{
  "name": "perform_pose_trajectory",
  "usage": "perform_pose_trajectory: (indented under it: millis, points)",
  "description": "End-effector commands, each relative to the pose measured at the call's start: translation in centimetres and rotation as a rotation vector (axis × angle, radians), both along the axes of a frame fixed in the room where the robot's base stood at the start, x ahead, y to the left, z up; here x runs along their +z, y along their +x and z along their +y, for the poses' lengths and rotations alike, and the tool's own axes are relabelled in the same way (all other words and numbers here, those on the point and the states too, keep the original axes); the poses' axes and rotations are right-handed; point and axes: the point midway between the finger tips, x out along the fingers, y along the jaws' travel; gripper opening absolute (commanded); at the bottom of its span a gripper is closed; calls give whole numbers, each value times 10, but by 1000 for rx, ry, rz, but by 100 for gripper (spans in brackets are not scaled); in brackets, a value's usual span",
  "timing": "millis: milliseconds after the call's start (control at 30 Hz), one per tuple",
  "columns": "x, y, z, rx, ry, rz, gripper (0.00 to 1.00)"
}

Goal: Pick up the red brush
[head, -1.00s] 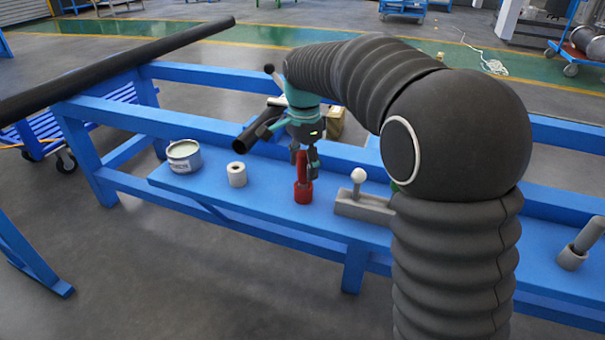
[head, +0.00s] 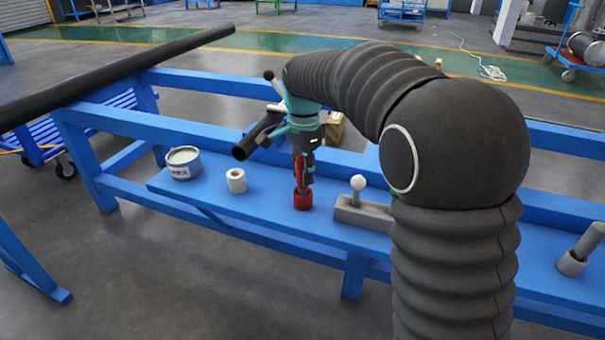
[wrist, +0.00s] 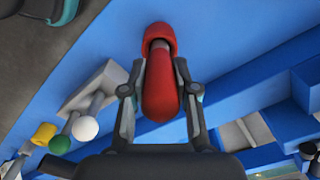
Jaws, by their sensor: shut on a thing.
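The red brush (head: 302,200) stands upright on the blue bench shelf, its wide red end down, as seen in the head view. My gripper (head: 303,184) is above it, pointing down, with its fingers closed around the narrower red handle. In the wrist view the brush (wrist: 160,88) lies between the two fingers of my gripper (wrist: 160,76), its rounded handle end towards the camera and its wide end farther off. I cannot see any gap between the wide end and the shelf. Bristles are not visible.
A white roll (head: 236,181) and an open tin (head: 183,163) stand left of the brush. A grey block with a white-ball lever (head: 358,212) is close on its right. A black tube (head: 256,137) and a brown box (head: 334,129) are behind.

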Motion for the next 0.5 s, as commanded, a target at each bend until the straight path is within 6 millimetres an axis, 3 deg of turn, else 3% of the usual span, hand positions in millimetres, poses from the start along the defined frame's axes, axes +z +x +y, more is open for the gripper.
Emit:
perform_pose_trajectory:
  millis: [300, 500]
  points:
    - [41, 1, 0, 0, 1, -4, 0]
    - [59, 9, -36, -5, 1, -3, 0]
